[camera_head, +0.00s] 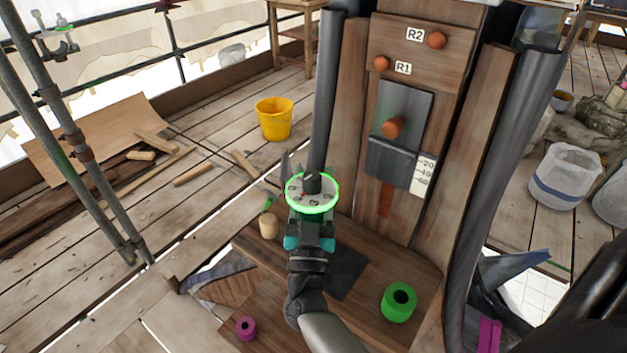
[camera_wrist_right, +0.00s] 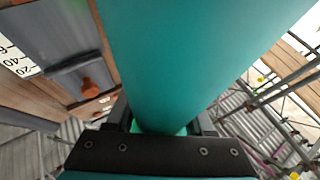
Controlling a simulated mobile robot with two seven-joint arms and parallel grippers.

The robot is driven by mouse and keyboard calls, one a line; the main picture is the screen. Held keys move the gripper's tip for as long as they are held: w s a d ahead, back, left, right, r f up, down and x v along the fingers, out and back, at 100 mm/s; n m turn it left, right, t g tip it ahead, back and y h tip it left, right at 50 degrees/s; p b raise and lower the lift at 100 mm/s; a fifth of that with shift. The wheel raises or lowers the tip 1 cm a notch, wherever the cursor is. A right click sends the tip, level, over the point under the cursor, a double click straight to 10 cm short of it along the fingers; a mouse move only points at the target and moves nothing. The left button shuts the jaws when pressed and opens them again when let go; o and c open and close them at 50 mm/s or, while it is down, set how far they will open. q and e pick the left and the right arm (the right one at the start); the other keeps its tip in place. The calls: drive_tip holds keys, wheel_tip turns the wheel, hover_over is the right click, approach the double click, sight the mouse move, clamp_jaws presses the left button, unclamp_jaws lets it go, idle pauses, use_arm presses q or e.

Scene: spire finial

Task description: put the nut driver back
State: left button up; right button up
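My right gripper (camera_head: 311,222) reaches up from the bottom middle of the head view, in front of the wooden panel. In the right wrist view a thick teal cylinder (camera_wrist_right: 195,55) sits between the fingers of this gripper (camera_wrist_right: 163,125), which close on it from both sides. I take it for the nut driver's handle; its far end is hidden. In the head view a round pale dial (camera_head: 300,194) with a bright green rim and dark marks shows just beyond the fingertips. I cannot tell whether it belongs to the held tool. My left gripper is not in view.
The panel has orange knobs (camera_head: 393,127) and a scale (camera_head: 424,176). A green ring (camera_head: 398,305), a purple ring (camera_head: 246,328) and a wooden cylinder (camera_head: 268,227) stand on the low bench. Dark pipes (camera_head: 324,90) flank the panel. A yellow bucket (camera_head: 274,121) stands behind.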

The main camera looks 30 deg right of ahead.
sight(310, 218)
drive_tip(key=o, duration=0.4)
drive_tip(key=shift+r, duration=0.1)
drive_tip(key=v, duration=1.2)
drive_tip(key=shift+b, duration=0.4)
